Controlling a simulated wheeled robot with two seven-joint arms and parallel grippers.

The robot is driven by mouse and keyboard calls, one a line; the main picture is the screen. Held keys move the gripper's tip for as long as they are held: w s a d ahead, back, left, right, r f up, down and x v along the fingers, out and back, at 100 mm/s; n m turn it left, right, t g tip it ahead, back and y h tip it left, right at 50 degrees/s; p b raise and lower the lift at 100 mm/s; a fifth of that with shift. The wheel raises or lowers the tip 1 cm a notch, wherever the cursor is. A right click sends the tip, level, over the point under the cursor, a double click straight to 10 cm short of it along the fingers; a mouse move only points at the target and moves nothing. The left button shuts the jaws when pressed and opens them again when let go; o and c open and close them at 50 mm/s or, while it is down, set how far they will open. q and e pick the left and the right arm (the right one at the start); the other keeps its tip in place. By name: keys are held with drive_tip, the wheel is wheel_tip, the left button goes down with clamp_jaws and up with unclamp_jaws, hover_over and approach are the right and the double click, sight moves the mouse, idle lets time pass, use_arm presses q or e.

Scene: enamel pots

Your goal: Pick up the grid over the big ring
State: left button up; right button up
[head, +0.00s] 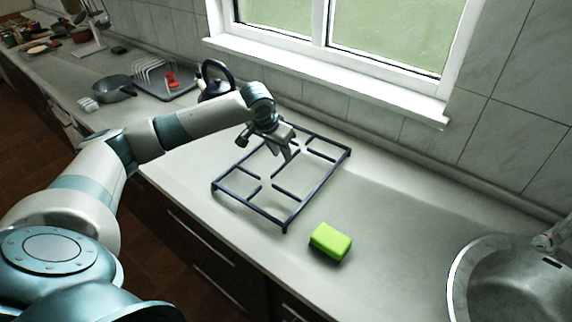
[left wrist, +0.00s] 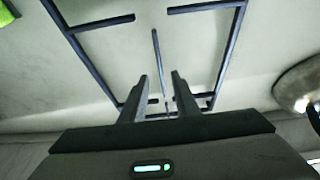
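The grid (head: 249,208) is a dark blue-grey rectangular frame with short inner bars, on the pale counter below the window. In the left wrist view the grid (left wrist: 82,54) spreads ahead of my fingers. No separate big ring shows. My left gripper (head: 288,155) points down at the grid's far-left part. In the left wrist view the fingers of my left gripper (left wrist: 160,76) stand apart with a gap between them. A thin inner bar runs toward that gap; I cannot tell whether the fingers touch it. My right gripper is not in view.
A green sponge (head: 330,242) lies just right of the grid's near corner. A metal sink (head: 508,290) is at the right. A dark kettle (head: 214,82), a dish rack (head: 156,76) and a grey pan (head: 114,90) stand to the left. The counter between sponge and sink is clear.

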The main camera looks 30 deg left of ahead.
sight(284, 163)
use_arm(q)
drive_tip(key=shift+w+f+p, duration=0.2)
drive_tip(key=shift+f+p, duration=0.3)
drive_tip(key=p+x, duration=0.1)
drive_tip(key=x, duration=0.2)
drive_tip(key=shift+w+a+f, duration=0.1)
drive_tip(key=shift+w+f, duration=0.1)
drive_tip(key=shift+f, duration=0.35)
clamp_jaws()
idle(1.0)
